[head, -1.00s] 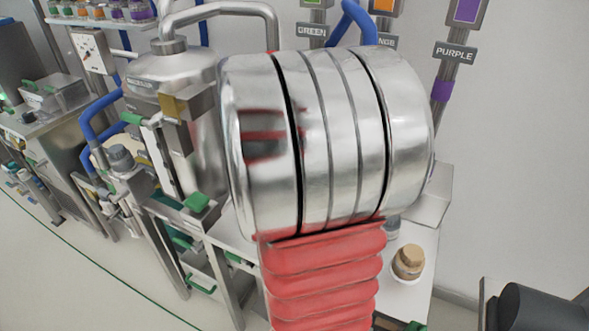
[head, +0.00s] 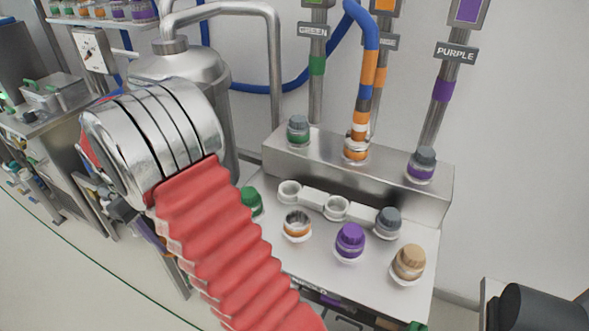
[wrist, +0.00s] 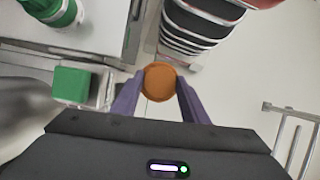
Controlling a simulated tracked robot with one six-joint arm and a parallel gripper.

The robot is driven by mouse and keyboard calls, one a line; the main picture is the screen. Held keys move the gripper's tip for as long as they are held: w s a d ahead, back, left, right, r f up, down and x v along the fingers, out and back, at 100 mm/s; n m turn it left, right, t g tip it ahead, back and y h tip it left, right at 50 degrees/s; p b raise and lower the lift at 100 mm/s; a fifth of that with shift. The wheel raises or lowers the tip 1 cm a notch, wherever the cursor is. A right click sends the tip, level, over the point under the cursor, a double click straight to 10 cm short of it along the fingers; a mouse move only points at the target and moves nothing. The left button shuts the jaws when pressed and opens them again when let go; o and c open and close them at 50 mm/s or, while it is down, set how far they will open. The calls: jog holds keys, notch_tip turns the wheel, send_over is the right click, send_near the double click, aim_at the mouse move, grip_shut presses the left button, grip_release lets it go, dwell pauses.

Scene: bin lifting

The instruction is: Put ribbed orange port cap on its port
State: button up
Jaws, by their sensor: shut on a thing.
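The orange cap (wrist: 160,80) is held between the two purple fingers of my gripper (wrist: 158,88) in the wrist view. Its round top faces the camera; its ribs are too small to make out. In the head view the gripper and cap are hidden behind or beside my arm at left. The orange-ringed port (head: 297,227) stands uncapped and open on the white bench top, between the green cap (head: 250,203) and the purple cap (head: 350,240). My gripper is left of this bench, away from the port.
A tan cap (head: 409,262) and a grey cap (head: 388,221) stand at the bench's right. A steel manifold (head: 400,182) with pipes and a blue hose rises at the back. A steel tank (head: 178,75) stands at left.

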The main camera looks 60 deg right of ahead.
jog(key=w+a+f+m+y, duration=0.1)
jog(key=w+a+f+m, duration=0.1)
jog(key=w+a, duration=0.5)
jog(key=shift+a+f, duration=0.25)
jog(key=shift+a, duration=0.5)
